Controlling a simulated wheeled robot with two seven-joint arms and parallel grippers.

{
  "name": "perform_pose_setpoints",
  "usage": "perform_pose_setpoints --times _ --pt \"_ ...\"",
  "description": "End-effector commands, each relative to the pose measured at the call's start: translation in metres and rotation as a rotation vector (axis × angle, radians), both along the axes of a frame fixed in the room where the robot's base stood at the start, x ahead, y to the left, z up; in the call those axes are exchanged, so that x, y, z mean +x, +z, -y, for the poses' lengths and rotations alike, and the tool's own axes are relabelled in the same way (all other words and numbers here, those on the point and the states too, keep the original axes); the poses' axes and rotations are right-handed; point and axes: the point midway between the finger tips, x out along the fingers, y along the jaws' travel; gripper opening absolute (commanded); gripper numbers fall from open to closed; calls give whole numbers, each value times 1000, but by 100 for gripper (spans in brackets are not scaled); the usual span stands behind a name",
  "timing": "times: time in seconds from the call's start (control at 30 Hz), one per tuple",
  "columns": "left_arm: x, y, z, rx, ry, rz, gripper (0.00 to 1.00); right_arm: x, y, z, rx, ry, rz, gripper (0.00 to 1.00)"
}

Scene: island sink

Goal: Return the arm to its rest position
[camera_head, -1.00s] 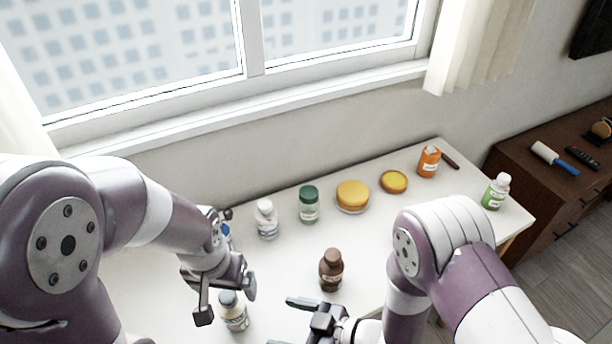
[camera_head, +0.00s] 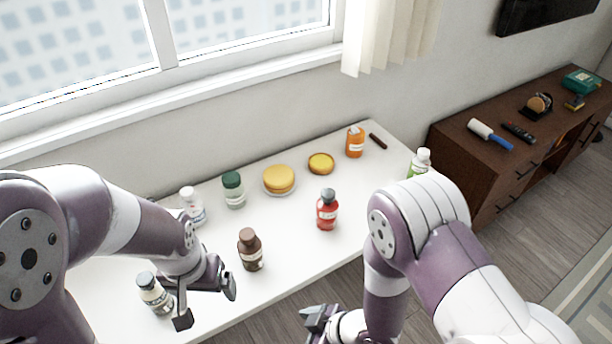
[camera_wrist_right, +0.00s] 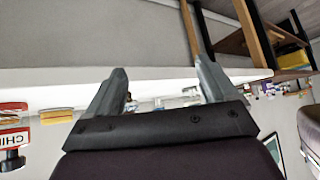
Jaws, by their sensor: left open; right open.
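My left gripper (camera_head: 207,298) is open and empty over the table's front left, close to the pale bottle with a dark cap (camera_head: 153,293). The brown bottle (camera_head: 250,250) stands just right of the left gripper, apart from it.
The white table (camera_head: 290,240) also bears a red bottle (camera_head: 327,210), green-capped jar (camera_head: 233,190), white bottle (camera_head: 190,207), yellow stack (camera_head: 279,180), yellow disc (camera_head: 321,163) and orange bottle (camera_head: 355,141). A green bottle (camera_head: 421,160) is partly behind my right arm. A brown cabinet (camera_head: 470,160) stands right.

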Motion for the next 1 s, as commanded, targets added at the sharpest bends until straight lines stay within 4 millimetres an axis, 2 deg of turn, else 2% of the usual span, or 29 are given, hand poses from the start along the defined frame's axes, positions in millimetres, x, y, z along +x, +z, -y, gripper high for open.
perform_pose_setpoints --times 0.13,0.23,0.33,0.4,0.43,0.5,0.6,1.0 --pt "0 1 0 0 0 0 93 16 -3 45 -229 -157 -88 86" --pt "0 2 0 0 0 0 93 24 10 86 -389 -326 -180 86" --pt "0 3 0 0 0 0 93 20 42 131 -526 -560 -325 86" --pt "0 5 0 0 0 0 93 8 78 157 -571 -757 -457 86" --pt "0 5 0 0 0 0 93 3 94 164 -569 -834 -510 86" --pt "0 6 0 0 0 0 93 -2 123 173 -523 -968 -579 86" --pt "0 7 0 0 0 0 93 13 147 180 -443 -1055 -547 86" --pt "0 7 0 0 0 0 93 13 147 180 -443 -1055 -547 86"
